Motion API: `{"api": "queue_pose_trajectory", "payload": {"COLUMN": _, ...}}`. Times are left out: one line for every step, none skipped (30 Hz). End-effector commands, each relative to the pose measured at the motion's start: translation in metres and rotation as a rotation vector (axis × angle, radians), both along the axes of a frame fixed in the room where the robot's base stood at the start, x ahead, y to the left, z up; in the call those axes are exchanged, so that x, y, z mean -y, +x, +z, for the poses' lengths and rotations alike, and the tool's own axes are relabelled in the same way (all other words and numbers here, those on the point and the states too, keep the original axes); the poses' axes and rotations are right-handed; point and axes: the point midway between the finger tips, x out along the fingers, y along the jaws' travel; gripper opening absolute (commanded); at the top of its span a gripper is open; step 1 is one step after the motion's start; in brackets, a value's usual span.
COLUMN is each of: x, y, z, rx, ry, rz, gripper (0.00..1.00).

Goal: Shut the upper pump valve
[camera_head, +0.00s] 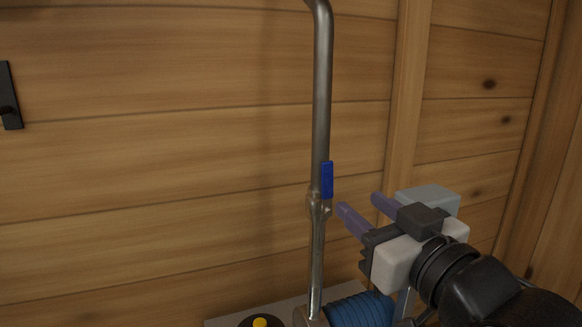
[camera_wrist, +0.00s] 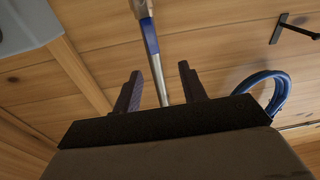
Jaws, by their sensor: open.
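The pump valve (camera_head: 318,207) sits on a vertical metal pipe (camera_head: 322,90) against the wooden wall. Its blue handle (camera_head: 327,180) points up, along the pipe. In the wrist view the blue handle (camera_wrist: 150,37) also lies along the pipe, beyond my fingertips. My gripper (camera_head: 361,203) is to the right of the valve, with its two purple fingers apart and pointing toward the pipe. In the wrist view my gripper (camera_wrist: 160,73) is open, and the pipe shows between its fingers. Nothing is held. Only this one valve handle is seen.
A blue ribbed pump motor (camera_head: 358,308) and a yellow-centred black knob (camera_head: 260,322) are below the valve. A black wall fixture (camera_head: 10,97) is at far left. A blue hose loop (camera_wrist: 279,92) curves at right in the wrist view. Space left of the pipe is clear.

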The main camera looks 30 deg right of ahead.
Motion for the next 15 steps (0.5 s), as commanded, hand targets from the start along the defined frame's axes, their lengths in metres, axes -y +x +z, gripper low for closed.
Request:
{"api": "queue_pose_trajectory", "payload": {"x": 0.006, "y": -0.014, "z": 0.002, "rx": -0.022, "ry": 0.003, "rz": -0.03, "gripper": 0.42}}
{"api": "queue_pose_trajectory", "payload": {"x": 0.008, "y": -0.02, "z": 0.001, "rx": -0.032, "ry": 0.004, "rz": -0.039, "gripper": 0.42}}
{"api": "queue_pose_trajectory", "payload": {"x": 0.01, "y": -0.027, "z": 0.0, "rx": -0.044, "ry": 0.007, "rz": -0.05, "gripper": 0.42}}
{"api": "queue_pose_trajectory", "payload": {"x": 0.011, "y": -0.03, "z": -0.001, "rx": -0.052, "ry": 0.008, "rz": -0.056, "gripper": 0.42}}
{"api": "queue_pose_trajectory", "payload": {"x": 0.012, "y": -0.032, "z": -0.001, "rx": -0.056, "ry": 0.009, "rz": -0.059, "gripper": 0.42}}
{"api": "queue_pose_trajectory", "payload": {"x": 0.012, "y": -0.034, "z": -0.002, "rx": -0.06, "ry": 0.01, "rz": -0.063, "gripper": 0.42}}
{"api": "queue_pose_trajectory", "payload": {"x": 0.013, "y": -0.034, "z": -0.002, "rx": -0.063, "ry": 0.011, "rz": -0.064, "gripper": 0.42}}
{"api": "queue_pose_trajectory", "payload": {"x": 0.013, "y": -0.033, "z": -0.002, "rx": -0.064, "ry": 0.012, "rz": -0.064, "gripper": 0.42}}
{"api": "queue_pose_trajectory", "payload": {"x": 0.014, "y": -0.029, "z": -0.002, "rx": -0.065, "ry": 0.012, "rz": -0.063, "gripper": 0.42}}
{"api": "queue_pose_trajectory", "payload": {"x": 0.015, "y": -0.026, "z": -0.001, "rx": -0.065, "ry": 0.012, "rz": -0.063, "gripper": 0.42}}
{"api": "queue_pose_trajectory", "payload": {"x": 0.016, "y": -0.022, "z": -0.001, "rx": -0.065, "ry": 0.013, "rz": -0.063, "gripper": 0.42}}
{"api": "queue_pose_trajectory", "payload": {"x": 0.017, "y": -0.016, "z": -0.001, "rx": -0.066, "ry": 0.013, "rz": -0.061, "gripper": 0.42}}
{"api": "queue_pose_trajectory", "payload": {"x": 0.018, "y": -0.011, "z": -0.001, "rx": -0.065, "ry": 0.013, "rz": -0.062, "gripper": 0.42}}
{"api": "queue_pose_trajectory", "payload": {"x": 0.019, "y": -0.004, "z": -0.001, "rx": -0.066, "ry": 0.014, "rz": -0.06, "gripper": 0.42}}
{"api": "queue_pose_trajectory", "payload": {"x": 0.022, "y": 0.004, "z": 0.0, "rx": -0.065, "ry": 0.015, "rz": -0.061, "gripper": 0.42}}
